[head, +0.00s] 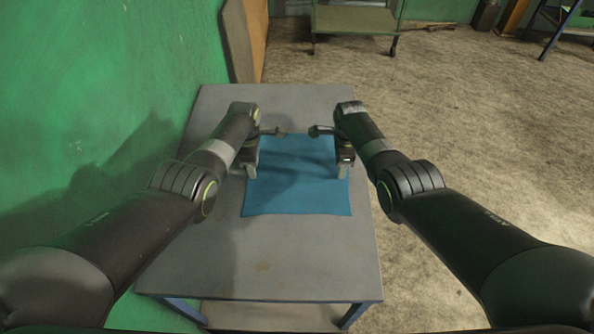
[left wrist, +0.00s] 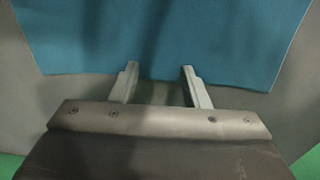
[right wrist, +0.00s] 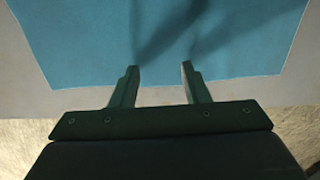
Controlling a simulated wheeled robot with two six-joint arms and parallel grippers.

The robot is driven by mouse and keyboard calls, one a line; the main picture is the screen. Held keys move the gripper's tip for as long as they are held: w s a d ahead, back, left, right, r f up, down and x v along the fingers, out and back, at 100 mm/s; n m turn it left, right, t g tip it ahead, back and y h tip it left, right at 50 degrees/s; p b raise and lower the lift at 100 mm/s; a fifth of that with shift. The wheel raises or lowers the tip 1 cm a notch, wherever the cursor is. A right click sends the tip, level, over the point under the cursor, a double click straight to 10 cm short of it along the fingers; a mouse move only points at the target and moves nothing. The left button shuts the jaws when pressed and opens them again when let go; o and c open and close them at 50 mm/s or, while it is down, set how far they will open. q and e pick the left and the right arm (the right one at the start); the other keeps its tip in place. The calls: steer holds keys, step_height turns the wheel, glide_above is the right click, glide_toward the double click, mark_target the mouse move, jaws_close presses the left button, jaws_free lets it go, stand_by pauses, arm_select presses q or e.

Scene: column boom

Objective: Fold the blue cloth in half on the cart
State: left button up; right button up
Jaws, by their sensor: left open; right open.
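The blue cloth (head: 297,190) lies flat and spread out on the grey cart (head: 310,260). My left gripper (head: 251,172) is open at the cloth's left edge in the head view. In the left wrist view its fingertips (left wrist: 158,70) are at the edge of the cloth (left wrist: 165,35), with nothing seen between them. My right gripper (head: 345,168) is open at the cloth's right edge. In the right wrist view its fingertips (right wrist: 158,68) reach just over the edge of the cloth (right wrist: 160,35). I cannot tell the fingertips' height above the cloth. The arms hide part of the cloth's side edges.
A green wall (head: 100,90) stands close along the cart's left side. The cart top is bare in front of and behind the cloth. Open floor (head: 480,140) lies to the right. A green wheeled trolley (head: 355,20) stands at the back.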

arm_select(q)
steer(key=shift+f, duration=0.15)
arm_select(e)
steer(key=shift+f, duration=0.15)
arm_select(q)
steer(key=shift+f, duration=0.1)
arm_select(e)
steer(key=shift+f, duration=0.15)
arm_select(q)
jaws_close()
arm_select(e)
jaws_close()
stand_by(0.3)
